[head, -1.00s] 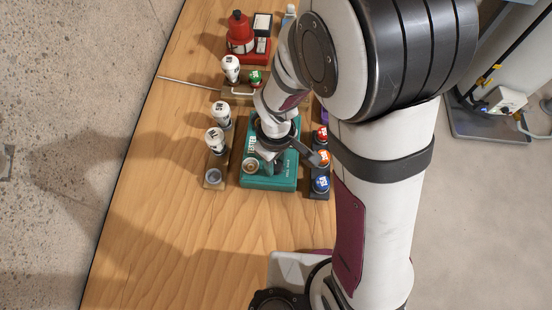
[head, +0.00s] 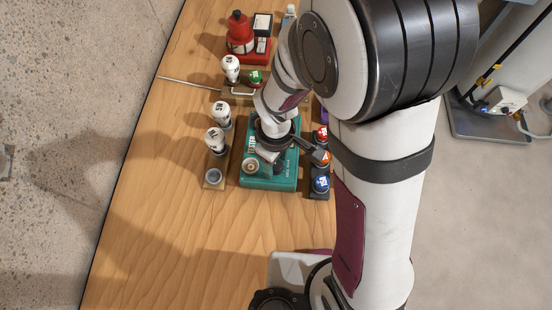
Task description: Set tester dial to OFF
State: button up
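The tester is a teal box (head: 256,182) on the wooden table in the head view, with a white label reading TESTER on its left side. A round socket with a metal rim (head: 251,166) sits at its front left. My gripper (head: 276,160) is over the middle of the tester, pointing down. One dark finger part sticks out to the right toward the coloured buttons. The dial and its marks are hidden under my gripper and wrist. I cannot tell whether the fingers touch the dial, or how far apart they are.
Bulbs (head: 215,140) stand in a wooden holder left of the tester. A dark strip with red, orange and blue balls (head: 321,183) stands close on the right. A red device (head: 240,35) and a thin rod (head: 188,83) lie farther back. The table's front left is clear.

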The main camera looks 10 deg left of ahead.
aim_at(276, 165)
jog(key=shift+o, duration=0.5)
notch_tip(276, 165, up, 16)
jog(key=shift+f, duration=0.1)
jog(key=s+d+m+y, duration=0.1)
jog(key=s+d+m, duration=0.8)
jog(key=m, duration=0.8)
jog(key=s, duration=0.3)
jog(key=shift+s+d+r+m+y, duration=0.25)
jog(key=shift+s+m+y, duration=0.05)
jog(key=shift+s+y, duration=0.1)
